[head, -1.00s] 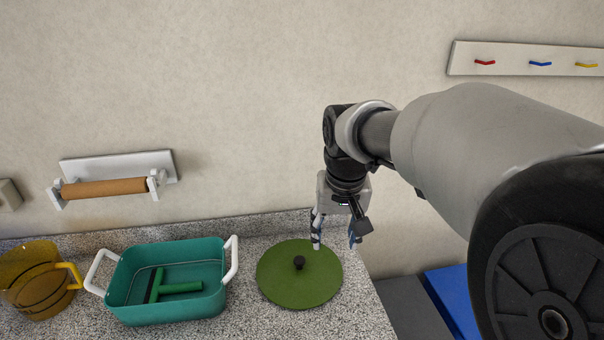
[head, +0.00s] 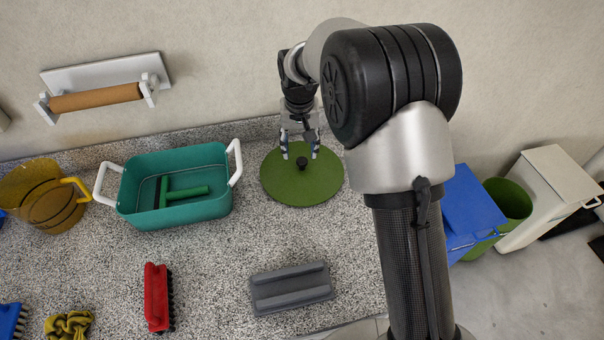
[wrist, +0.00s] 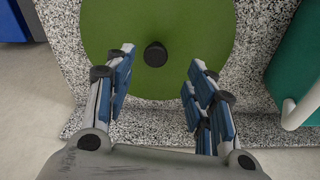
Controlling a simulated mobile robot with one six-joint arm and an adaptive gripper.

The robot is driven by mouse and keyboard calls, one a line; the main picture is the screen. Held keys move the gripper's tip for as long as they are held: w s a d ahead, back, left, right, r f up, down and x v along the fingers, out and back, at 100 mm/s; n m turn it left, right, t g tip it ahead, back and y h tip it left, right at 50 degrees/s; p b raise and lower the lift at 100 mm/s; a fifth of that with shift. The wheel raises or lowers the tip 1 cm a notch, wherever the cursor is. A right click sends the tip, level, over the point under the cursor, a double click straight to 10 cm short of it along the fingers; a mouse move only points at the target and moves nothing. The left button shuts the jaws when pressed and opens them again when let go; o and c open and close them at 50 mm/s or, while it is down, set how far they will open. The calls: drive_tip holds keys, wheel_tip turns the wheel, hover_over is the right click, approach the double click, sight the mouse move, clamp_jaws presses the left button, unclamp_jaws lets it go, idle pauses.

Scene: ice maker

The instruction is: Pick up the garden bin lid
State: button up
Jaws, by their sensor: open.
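The garden bin lid (head: 287,186) is a flat round green disc with a small black knob (head: 302,162) at its middle. It lies on the speckled counter, right of the teal tub. My gripper (head: 300,150) is open above the lid, with its fingers around the knob's height in the head view. In the wrist view, the lid (wrist: 190,30) fills the upper middle. The knob (wrist: 156,54) shows between and just beyond the open blue-padded fingertips (wrist: 158,75). Nothing is between the fingers. I cannot tell whether the fingertips touch the lid.
A teal tub (head: 180,213) with white handles and a green tool inside stands left of the lid. A grey block (head: 290,288) and a red brush (head: 157,297) lie in front. A green bin (head: 510,200) stands on the floor at right, between blue and white bins.

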sight(302, 160)
drive_tip(key=f+b, duration=0.1)
drive_tip(key=f, duration=0.3)
drive_tip(key=w+f+b, duration=0.1)
drive_tip(key=f, duration=0.2)
drive_tip(key=shift+d+f+b, duration=0.1)
drive_tip(key=shift+d+b, duration=0.15)
drive_tip(key=shift+b, duration=0.1)
clamp_jaws()
